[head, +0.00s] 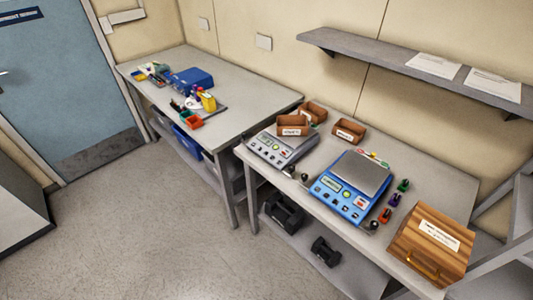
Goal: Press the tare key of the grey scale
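The tare key is too small to tell apart from the other keys. A blue scale (352,186) with a bare grey pan stands to its right on the same bench. Neither of my grippers shows in this view.
A wooden case (430,246) stands at the bench's right end. Small coloured items (391,201) stand beside the blue scale. Dark weights (285,213) lie on the lower shelf. Another table (215,88) holds a blue box and tools. The floor at left is clear.

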